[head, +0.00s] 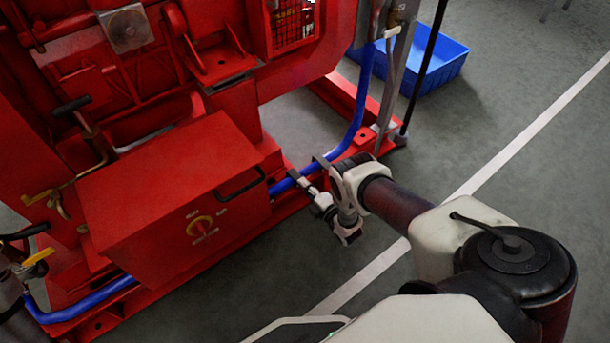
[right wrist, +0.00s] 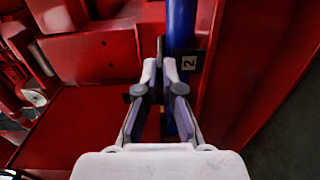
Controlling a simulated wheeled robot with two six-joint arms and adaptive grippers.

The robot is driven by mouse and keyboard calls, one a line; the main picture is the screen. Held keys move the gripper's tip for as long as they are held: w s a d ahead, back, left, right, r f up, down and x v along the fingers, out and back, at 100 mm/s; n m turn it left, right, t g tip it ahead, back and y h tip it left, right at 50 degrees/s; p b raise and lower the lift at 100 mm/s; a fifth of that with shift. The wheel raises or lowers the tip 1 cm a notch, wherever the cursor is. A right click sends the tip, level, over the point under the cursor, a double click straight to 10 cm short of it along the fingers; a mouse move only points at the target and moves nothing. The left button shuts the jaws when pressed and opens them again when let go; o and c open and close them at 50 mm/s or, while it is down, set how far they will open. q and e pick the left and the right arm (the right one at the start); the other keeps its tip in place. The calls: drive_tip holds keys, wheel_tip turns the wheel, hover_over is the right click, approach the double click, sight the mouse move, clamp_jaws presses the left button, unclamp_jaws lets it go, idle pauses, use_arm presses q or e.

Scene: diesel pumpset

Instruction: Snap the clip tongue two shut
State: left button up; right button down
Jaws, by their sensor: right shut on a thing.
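A blue hose (right wrist: 181,25) runs along the red base; it also shows in the head view (head: 283,187). In the right wrist view a black tag marked "2" (right wrist: 189,63) sits beside the hose. A thin dark clip tongue (right wrist: 161,46) stands up at the hose's left side. My right gripper (right wrist: 160,70) is shut on this tongue, its pale fingertips on either side of it. In the head view my right gripper (head: 301,183) is at the hose, right of the red box. The fingers hide part of the clip. My left gripper is not in view.
A blue crate (head: 438,68) is on the floor behind. The grey floor at right is open.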

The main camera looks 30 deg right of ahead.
drive_tip(key=shift+a+f+t, duration=0.25)
drive_tip(key=shift+t, duration=0.05)
drive_tip(key=c, duration=1.3)
unclamp_jaws()
drive_tip(key=s, duration=0.8)
drive_tip(key=s+d, duration=0.1)
drive_tip(key=s, duration=0.3)
